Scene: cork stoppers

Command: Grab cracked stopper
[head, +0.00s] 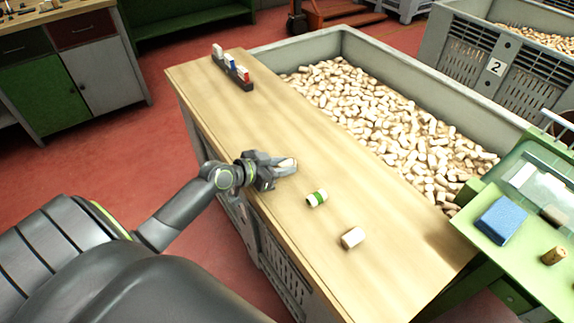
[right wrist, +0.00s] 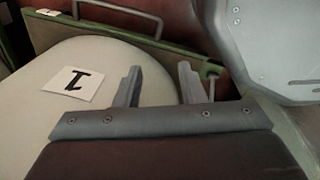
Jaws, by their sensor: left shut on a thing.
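My left gripper (head: 285,163) is over the near left part of the wooden board, shut on a pale stopper (head: 288,164) mostly hidden between its fingers. A stopper with a green band (head: 317,198) lies on the board just beyond, to the lower right. A plain pale stopper (head: 352,238) lies further toward the lower right. The frames are too coarse to show a crack on any of them. My right gripper (right wrist: 160,72) shows in the right wrist view with its fingers apart and nothing between them.
The wooden board (head: 225,120) lies along a grey crate (head: 385,70) full of stoppers. A dark rack (head: 232,72) with small coloured pieces stands at its far end. A green machine (head: 520,200) with a blue block (head: 501,220) and a brown cork (head: 553,256) stands at right.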

